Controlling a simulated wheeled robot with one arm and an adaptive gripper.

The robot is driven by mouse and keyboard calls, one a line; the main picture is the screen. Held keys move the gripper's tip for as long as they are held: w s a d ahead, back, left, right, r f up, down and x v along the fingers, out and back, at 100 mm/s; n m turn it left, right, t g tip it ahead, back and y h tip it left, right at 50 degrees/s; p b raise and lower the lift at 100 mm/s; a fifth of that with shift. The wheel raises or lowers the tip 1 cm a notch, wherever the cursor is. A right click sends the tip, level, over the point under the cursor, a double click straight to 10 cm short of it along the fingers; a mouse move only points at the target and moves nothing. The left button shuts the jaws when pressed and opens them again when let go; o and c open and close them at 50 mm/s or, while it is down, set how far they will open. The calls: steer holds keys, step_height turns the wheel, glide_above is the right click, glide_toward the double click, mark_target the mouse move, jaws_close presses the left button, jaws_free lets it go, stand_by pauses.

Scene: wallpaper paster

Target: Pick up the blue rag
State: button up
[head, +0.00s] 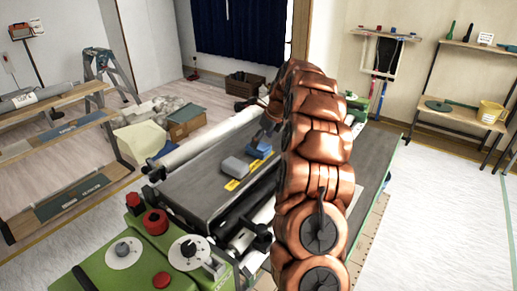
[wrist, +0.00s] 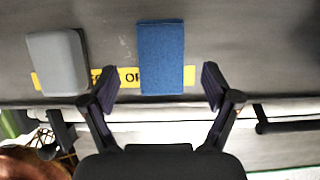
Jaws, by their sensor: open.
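The blue rag (wrist: 161,58) lies flat on the dark top of the pasting machine (wrist: 230,45), partly over a yellow strip with lettering. In the head view the rag (head: 258,150) is a small blue block shape close to my arm. My gripper (wrist: 158,85) is open, with one finger on each side of the rag's near end in the wrist view. I cannot tell how high the fingers are above the surface. In the head view my copper-coloured arm covers much of the right side of the machine, and my gripper is mostly hidden.
A grey block (wrist: 58,62) lies left of the rag, close to the left finger; it also shows in the head view (head: 235,167). A pale roller (wrist: 170,113) runs along the machine's edge. Green control housings with red knobs (head: 155,222) stand at the near left.

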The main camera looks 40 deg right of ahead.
steer(key=shift+p+x, duration=0.55)
steer(key=shift+x, duration=1.4)
steer(key=c, duration=1.2)
steer(key=shift+c, duration=0.2)
steer(key=shift+r+b, duration=0.75)
steer(key=shift+r, duration=0.95)
steer(key=shift+s+r, duration=0.1)
steer(key=s+a+r+b, duration=0.1)
steer(key=s+a+b, duration=0.2)
steer(key=s, duration=1.2)
steer(key=shift+s+a+r+b, duration=0.25)
steer(key=shift+a+b, duration=0.1)
steer(key=shift+b, duration=0.25)
steer(key=shift+w, duration=0.1)
